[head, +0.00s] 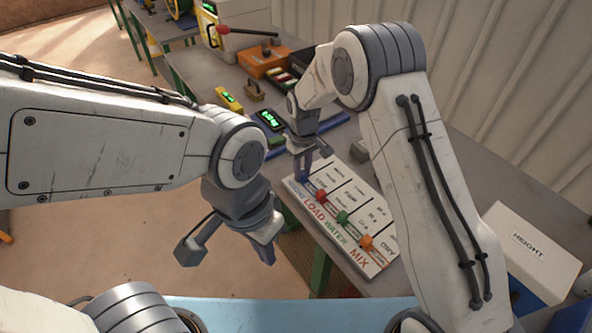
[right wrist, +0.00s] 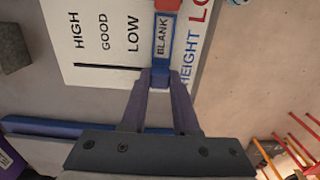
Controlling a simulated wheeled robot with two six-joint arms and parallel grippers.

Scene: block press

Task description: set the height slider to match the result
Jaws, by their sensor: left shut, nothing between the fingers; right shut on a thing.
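In the right wrist view the words LOW, GOOD and HIGH run along the slot away from the knob. The red (head: 321,196), green (head: 342,217) and orange (head: 366,242) knobs stand in the other columns. My left gripper (head: 266,252) is shut and empty, left of the board.
A dark display with green digits (head: 269,119) stands behind the board; I cannot read it. A yellow device (head: 229,99) and an orange box (head: 263,61) are farther back. A white box marked HEIGHT (head: 531,250) is at the right. The floor at left is clear.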

